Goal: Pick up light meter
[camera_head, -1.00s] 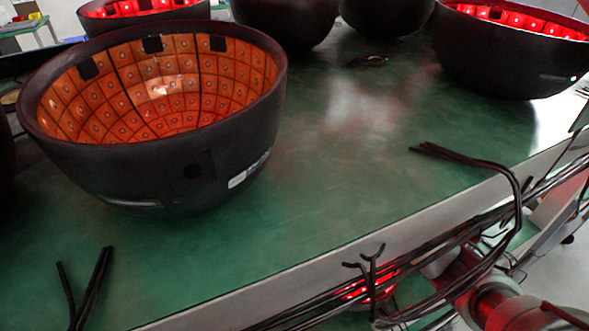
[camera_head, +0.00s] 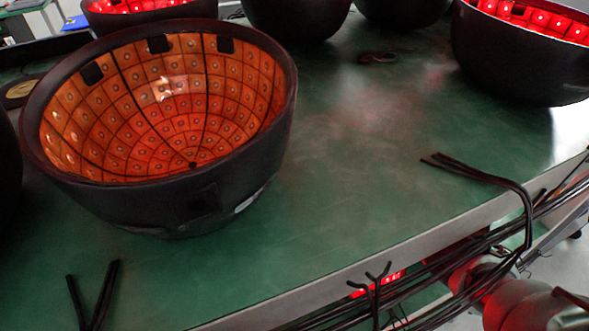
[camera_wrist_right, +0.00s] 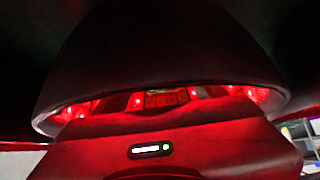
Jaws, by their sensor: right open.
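I cannot make out a light meter for certain in either view. A small round tan disc (camera_head: 20,90) lies in a dark spot at the left edge of the head view, partly behind a large black bowl (camera_head: 110,210) lined with orange cells. I cannot tell what the disc is. The right wrist view looks at a dark dome-like shell (camera_wrist_right: 160,60) with red lights under its rim. Below it is a red-lit surface with a small pill-shaped plate (camera_wrist_right: 150,149) showing a white bar and a green dot. Neither gripper's fingers can be made out.
Other dark bowls stand at the back of the green table (camera_head: 340,160), one glowing red at the right (camera_head: 530,55). Black cables (camera_head: 480,175) run along and over the table's front edge (camera_head: 400,250). The table's middle is mostly clear.

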